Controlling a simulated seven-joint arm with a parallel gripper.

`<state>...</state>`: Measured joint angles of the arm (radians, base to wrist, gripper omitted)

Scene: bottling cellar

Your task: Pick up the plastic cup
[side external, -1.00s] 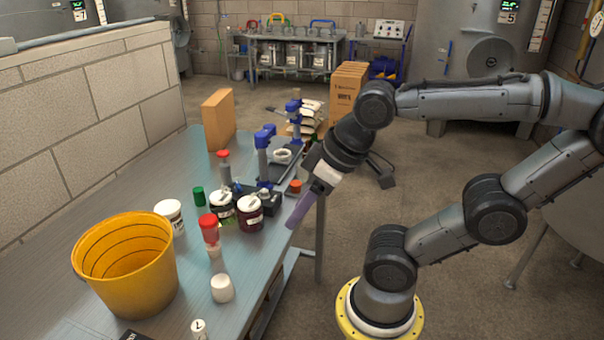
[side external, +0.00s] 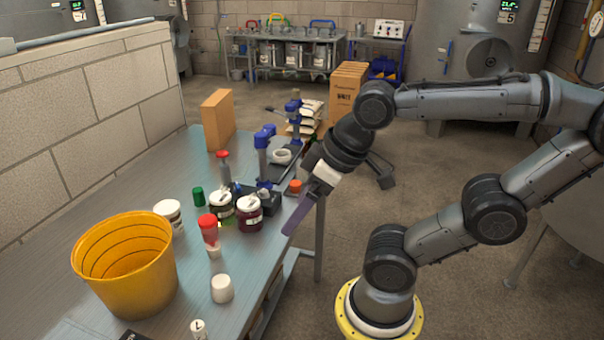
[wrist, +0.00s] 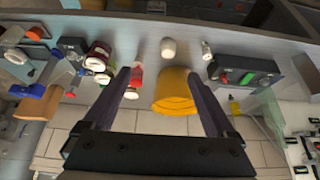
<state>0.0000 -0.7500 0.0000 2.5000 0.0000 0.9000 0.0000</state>
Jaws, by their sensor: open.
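A small white cup (side external: 222,289), which I take for the plastic cup, stands on the metal table to the right of a yellow bucket (side external: 128,265). In the wrist view the white cup (wrist: 168,48) is near the table edge, above the yellow bucket (wrist: 174,92). My gripper (side external: 289,232) hangs at the table's right edge, apart from the cup, with its purple fingers pointing down and left. In the wrist view my gripper (wrist: 160,75) has its fingers spread wide with nothing held between them.
A red-capped bottle (side external: 209,230), lidded jars (side external: 247,213), a white-lidded tub (side external: 169,214) and a green-capped item (side external: 198,196) stand behind the cup. A small white container (side external: 199,329) stands in front. Blue-and-black equipment (side external: 263,165) and a tan box (side external: 217,120) are farther back.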

